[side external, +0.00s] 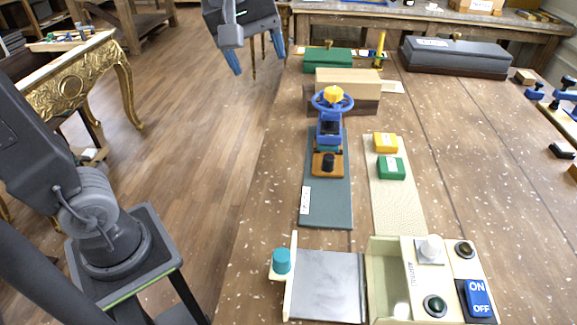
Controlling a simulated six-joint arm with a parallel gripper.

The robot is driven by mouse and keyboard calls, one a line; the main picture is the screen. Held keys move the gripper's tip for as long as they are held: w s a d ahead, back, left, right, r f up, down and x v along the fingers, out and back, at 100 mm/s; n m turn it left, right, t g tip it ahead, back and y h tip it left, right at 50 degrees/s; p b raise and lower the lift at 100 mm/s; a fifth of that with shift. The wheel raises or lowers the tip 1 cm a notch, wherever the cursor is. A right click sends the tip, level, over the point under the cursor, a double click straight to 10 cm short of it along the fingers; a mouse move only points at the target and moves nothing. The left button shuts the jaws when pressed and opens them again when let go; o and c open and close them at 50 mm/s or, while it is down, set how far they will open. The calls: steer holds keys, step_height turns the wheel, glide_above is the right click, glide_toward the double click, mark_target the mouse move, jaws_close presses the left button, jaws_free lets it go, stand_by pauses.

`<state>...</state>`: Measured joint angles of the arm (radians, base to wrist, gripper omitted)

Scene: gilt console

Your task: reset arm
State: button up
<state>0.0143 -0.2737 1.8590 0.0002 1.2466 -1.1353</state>
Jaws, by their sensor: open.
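My gripper (256,54) hangs at the top of the side external view, left of the workbench and over the wooden floor. Part of my arm above the gripper is cut off by the top edge of the picture. My base stands at the lower left on a dark stand.
The bench (240,255) holds a blue wheel (318,101) on a dark green board, yellow (386,142) and green (391,168) blocks, and a cream switch box (383,262) with an open lid. A dark long case (456,58) lies behind. A gilt console (70,88) stands left.

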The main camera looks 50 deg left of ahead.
steer(key=s+f+m+t, duration=0.2)
steer(key=s+f+m, duration=0.8)
steer(key=s+m, duration=0.1)
steer(key=shift+a+f+m, duration=0.15)
steer(key=shift+a+m, duration=0.05)
steer(key=shift+m, duration=0.7)
